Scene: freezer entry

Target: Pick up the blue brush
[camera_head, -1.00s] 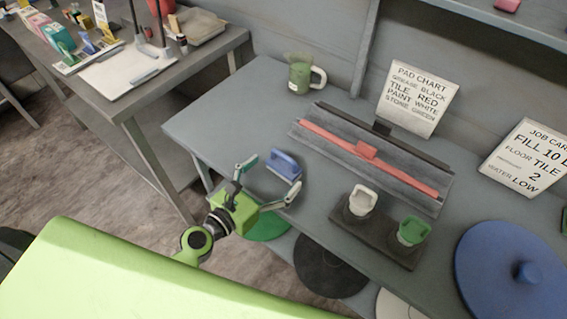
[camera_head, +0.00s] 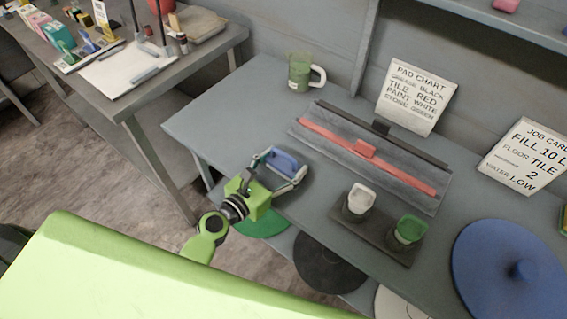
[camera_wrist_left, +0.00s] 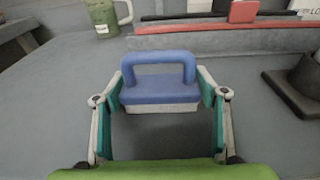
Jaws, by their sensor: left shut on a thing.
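The blue brush (camera_head: 283,162) lies on the grey table near its front left edge. It has a blue arched handle above a blue body with a pale lower part. My left gripper (camera_head: 283,168) is shut on the brush, with one finger on each side. In the left wrist view the brush (camera_wrist_left: 160,88) sits between the two teal-padded fingertips of the left gripper (camera_wrist_left: 162,92), with its handle upright. It appears to rest on the table surface. My right gripper is not in view.
A green mug (camera_head: 303,72) stands behind the brush. A dark panel with a red bar (camera_head: 366,150) lies to the right. A dark tray (camera_head: 372,238) holds a white-topped and a green-topped item. A large blue disc (camera_head: 512,270) is at the far right. Table around the brush is clear.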

